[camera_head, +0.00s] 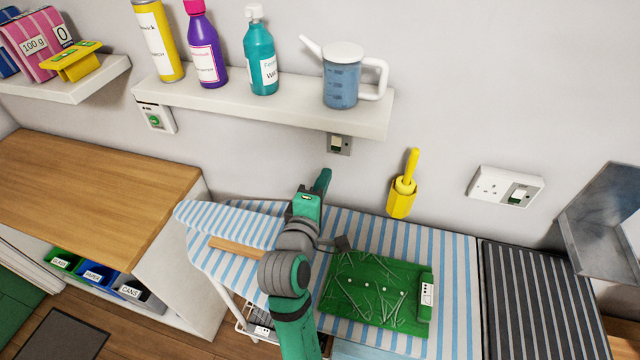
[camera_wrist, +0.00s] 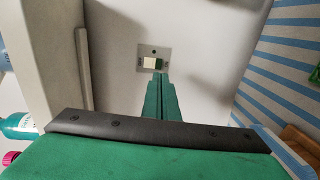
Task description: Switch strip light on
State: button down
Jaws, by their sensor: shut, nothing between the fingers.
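A small grey wall plate with a rocker switch (camera_head: 338,144) sits on the wall just under the right part of the shelf. My gripper (camera_head: 324,174) is shut and empty, pointing at the wall just below the switch. In the wrist view my closed fingertips (camera_wrist: 159,76) appear just below the plate's right half; I cannot tell whether they touch it. No strip light shows, and no label on the switch is readable.
Another control with a green part (camera_head: 155,118) is at left, and a switched socket (camera_head: 505,186) at right. A yellow holder (camera_head: 402,195) hangs near. An ironing board (camera_head: 215,222) lies below.

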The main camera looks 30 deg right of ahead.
aim_at(336, 149)
jog(key=x, duration=0.8)
jog(key=shift+w, duration=0.25)
jog(key=shift+w+d+f, duration=0.1)
jog(key=shift+w+d, duration=0.2)
jog(key=shift+d, duration=0.1)
jog(key=shift+w+d, duration=0.1)
jog(key=shift+d, duration=0.05)
jog(key=shift+f, duration=0.1)
jog(key=shift+a+f, duration=0.1)
jog(key=shift+a, duration=0.35)
jog(key=f+v, duration=0.3)
jog(key=v, duration=1)
jog(key=shift+s, duration=0.35)
